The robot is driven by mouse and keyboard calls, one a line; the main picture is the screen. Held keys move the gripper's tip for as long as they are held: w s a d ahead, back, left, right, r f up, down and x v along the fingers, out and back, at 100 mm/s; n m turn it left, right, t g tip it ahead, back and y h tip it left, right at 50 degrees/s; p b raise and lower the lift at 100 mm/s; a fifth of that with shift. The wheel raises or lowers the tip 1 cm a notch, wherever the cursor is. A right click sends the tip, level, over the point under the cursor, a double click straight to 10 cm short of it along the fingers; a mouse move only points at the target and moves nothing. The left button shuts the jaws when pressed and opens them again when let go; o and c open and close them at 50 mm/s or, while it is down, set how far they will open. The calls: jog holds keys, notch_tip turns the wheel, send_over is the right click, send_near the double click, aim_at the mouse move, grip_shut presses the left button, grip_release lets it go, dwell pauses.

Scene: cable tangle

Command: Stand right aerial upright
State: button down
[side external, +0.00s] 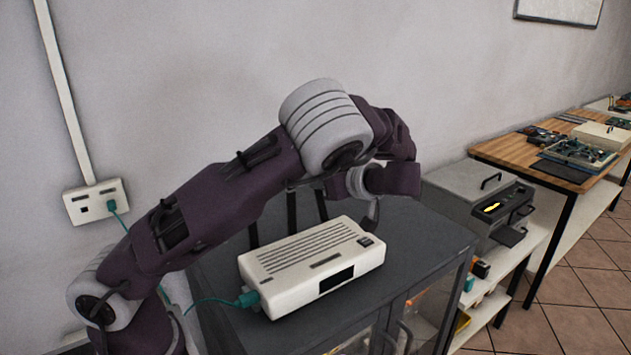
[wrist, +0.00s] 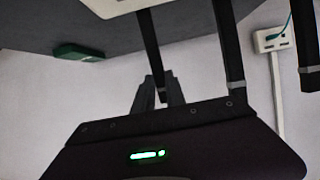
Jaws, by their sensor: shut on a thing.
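The off-white router (side external: 312,262) lies flat on a dark cabinet, and its edge shows at the top of the wrist view (wrist: 112,6). Black aerials rise behind it: the left one (side external: 253,233), the middle one (side external: 291,212) and the right one (side external: 321,205). The wrist view is upside down, so the right aerial (wrist: 148,40) is its leftmost strip. My gripper (wrist: 162,92) is shut on the right aerial near its tip. The right aerial runs nearly parallel to the middle one (wrist: 228,50). In the side view my arm hides the fingers and the aerial tops.
A green plug and cable (side external: 247,299) join the router's left end, and a cable runs to the wall socket (side external: 96,201). A small green object (wrist: 80,52) lies on the cabinet (side external: 425,245). A grey machine (side external: 480,195) stands to the right. The wall is close behind.

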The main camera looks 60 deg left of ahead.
jog(key=shift+d+f+y, duration=0.15)
jog(key=shift+d+y, duration=2.05)
jog(key=shift+y, duration=0.1)
jog(key=c, duration=1.4)
grip_release()
jog(key=shift+o, duration=0.2)
jog(key=shift+d, duration=0.1)
